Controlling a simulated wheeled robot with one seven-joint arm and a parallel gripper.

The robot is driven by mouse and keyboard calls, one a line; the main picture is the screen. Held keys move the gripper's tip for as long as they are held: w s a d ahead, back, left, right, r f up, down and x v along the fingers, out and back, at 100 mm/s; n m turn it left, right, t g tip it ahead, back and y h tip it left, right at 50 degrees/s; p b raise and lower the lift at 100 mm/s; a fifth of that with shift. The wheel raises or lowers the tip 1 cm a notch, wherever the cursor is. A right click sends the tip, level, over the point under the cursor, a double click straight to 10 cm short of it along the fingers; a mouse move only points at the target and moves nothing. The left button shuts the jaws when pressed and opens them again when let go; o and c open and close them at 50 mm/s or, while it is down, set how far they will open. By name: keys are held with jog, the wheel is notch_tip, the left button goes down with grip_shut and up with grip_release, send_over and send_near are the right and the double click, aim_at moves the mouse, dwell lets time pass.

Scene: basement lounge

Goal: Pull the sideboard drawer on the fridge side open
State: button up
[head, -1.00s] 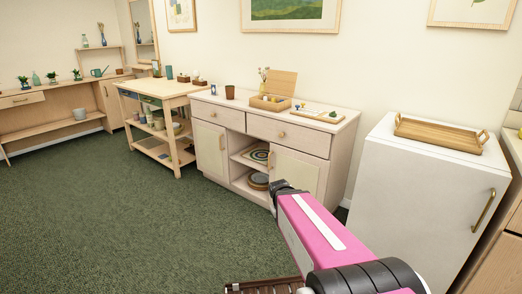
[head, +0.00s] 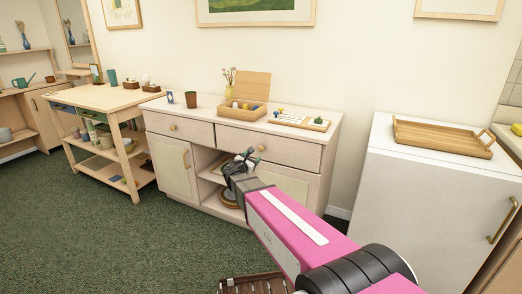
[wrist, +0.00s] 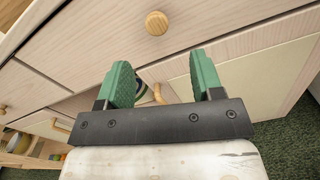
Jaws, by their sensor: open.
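The pale wood sideboard (head: 185,150) stands against the wall. Its fridge-side drawer (head: 295,150) is the right one of two and is shut flush. The drawer's round wooden knob (wrist: 157,22) shows clearly at the top of the wrist view; in the head view it is largely lost beside my fingers. My gripper (head: 245,160) is in front of the sideboard, just below and left of that knob. In the wrist view its two green fingers (wrist: 162,68) are apart with nothing held between them. The knob lies beyond the fingertips, apart from them.
Below the drawer is a cabinet door with a wooden handle (wrist: 160,92), seen between my fingers. The left drawer has its own knob (head: 173,127). The white fridge (head: 425,200) stands to the right with a tray (head: 440,140) on top. Open green carpet (head: 110,245) lies at left.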

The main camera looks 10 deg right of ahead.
aim_at(260, 149)
jog(key=x, duration=1)
jog(key=shift+w+r, duration=0.15)
jog(key=shift+w, duration=0.25)
grip_shut()
jog(key=v, duration=3)
jog(key=shift+s+f, duration=0.2)
jog(key=shift+f, duration=0.15)
grip_release()
jog(key=shift+s+a, duration=0.1)
jog(key=v, duration=1.1)
